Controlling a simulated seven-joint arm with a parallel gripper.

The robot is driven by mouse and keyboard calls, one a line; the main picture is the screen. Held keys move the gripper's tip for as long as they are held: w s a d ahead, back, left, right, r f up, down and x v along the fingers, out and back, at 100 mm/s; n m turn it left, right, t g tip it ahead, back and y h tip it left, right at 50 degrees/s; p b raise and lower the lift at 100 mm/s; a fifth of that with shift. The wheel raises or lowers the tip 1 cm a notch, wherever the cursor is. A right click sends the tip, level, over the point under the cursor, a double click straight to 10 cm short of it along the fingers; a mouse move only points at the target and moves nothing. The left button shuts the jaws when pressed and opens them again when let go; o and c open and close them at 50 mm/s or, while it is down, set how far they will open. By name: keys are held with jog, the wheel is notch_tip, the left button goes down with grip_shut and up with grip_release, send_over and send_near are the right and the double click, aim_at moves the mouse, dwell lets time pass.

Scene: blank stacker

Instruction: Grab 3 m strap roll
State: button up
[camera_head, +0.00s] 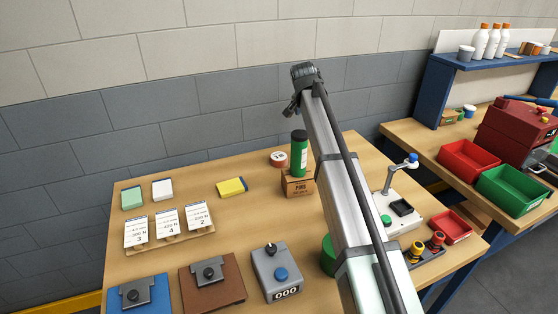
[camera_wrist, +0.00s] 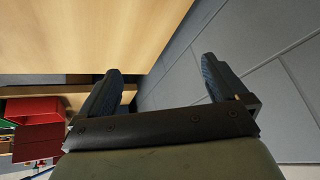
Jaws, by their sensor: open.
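No label reading "3 m" is legible, so I cannot tell for certain which thing is the strap roll. A small red roll with a pale centre (camera_head: 279,159) lies flat near the table's back edge. A green round thing (camera_head: 328,256) is partly hidden behind my arm. My gripper (camera_wrist: 160,72) is open, with nothing between its fingers in the wrist view. In the head view my gripper (camera_head: 294,106) is at the far end of my arm, in front of the grey wall and apart from both rolls.
A green cylinder (camera_head: 299,155) stands upright at a cardboard PINS box (camera_head: 298,183), close to the red roll. Cards (camera_head: 168,222), a yellow pad (camera_head: 231,187) and a grey counter box (camera_head: 276,272) are left of my arm. A white press (camera_head: 402,215) is right. Bare wood shows mid-table.

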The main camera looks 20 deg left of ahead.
jog(key=n+g, duration=0.2)
send_near(278, 156)
jog(key=v, duration=0.5)
jog(key=shift+h, duration=0.3)
jog(key=x, duration=1.4)
jog(key=shift+a+f, duration=0.1)
jog(key=shift+a, duration=0.15)
jog(key=shift+c, duration=0.2)
jog(key=c, duration=1.1)
jog(key=shift+c, duration=0.2)
